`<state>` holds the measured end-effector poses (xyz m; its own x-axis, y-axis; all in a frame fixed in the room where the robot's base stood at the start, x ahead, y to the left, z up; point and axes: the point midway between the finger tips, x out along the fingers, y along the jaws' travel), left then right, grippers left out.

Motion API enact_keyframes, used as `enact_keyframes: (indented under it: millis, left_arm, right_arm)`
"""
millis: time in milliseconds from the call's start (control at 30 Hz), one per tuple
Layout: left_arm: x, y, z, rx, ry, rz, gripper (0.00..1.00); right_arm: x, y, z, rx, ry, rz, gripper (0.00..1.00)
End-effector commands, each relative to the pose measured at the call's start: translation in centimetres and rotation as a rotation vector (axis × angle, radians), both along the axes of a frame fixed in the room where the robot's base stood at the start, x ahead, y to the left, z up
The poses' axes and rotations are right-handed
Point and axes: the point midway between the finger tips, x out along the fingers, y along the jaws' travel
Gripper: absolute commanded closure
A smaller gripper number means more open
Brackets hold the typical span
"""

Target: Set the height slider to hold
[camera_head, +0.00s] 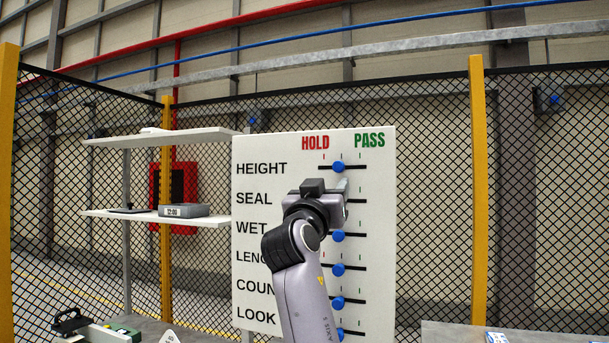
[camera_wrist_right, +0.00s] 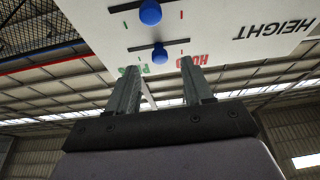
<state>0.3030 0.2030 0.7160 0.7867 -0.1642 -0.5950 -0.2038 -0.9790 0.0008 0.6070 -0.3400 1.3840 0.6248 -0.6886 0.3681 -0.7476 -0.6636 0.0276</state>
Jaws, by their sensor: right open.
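The white board (camera_head: 265,148) carries a row marked HEIGHT at its top. The blue height slider knob (camera_head: 338,167) sits about midway along its black track, between the red HOLD mark on the left and the green PASS mark on the right. My right gripper (camera_head: 330,188) is open and empty just below this knob, in front of the SEAL row, and hides the seal knob in the head view. In the right wrist view the board appears upside down; the height knob (camera_wrist_right: 160,53) shows beyond and between the two open fingers (camera_wrist_right: 158,86), apart from them. My left gripper is not in view.
Other blue knobs, such as the wet knob (camera_head: 338,235), sit close below on the board. A mesh fence (camera_head: 430,150) runs behind. The space right of the board looks free.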

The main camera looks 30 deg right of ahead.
Motion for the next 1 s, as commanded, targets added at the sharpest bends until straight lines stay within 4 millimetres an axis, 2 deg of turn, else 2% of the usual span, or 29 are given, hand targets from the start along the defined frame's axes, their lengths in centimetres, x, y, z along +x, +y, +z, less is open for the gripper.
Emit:
enact_keyframes:
  millis: [33,167,400,700,1000]
  left_arm:
    - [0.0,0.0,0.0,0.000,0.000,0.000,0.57]
    - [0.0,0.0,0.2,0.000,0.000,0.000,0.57]
    - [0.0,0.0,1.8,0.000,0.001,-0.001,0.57]
    - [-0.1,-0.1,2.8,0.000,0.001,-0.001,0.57]
    - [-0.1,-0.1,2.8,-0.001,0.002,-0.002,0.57]
  right_arm:
    - [-0.4,-0.1,0.9,0.004,-0.016,-0.010,0.49]
    - [-0.6,-0.5,2.1,0.007,-0.030,-0.022,0.49]
    - [1.4,-2.8,3.6,0.005,-0.028,-0.023,0.49]
    - [3.3,-4.9,4.5,0.005,-0.028,-0.020,0.49]
    - [3.5,-5.2,4.4,0.006,-0.028,-0.020,0.49]
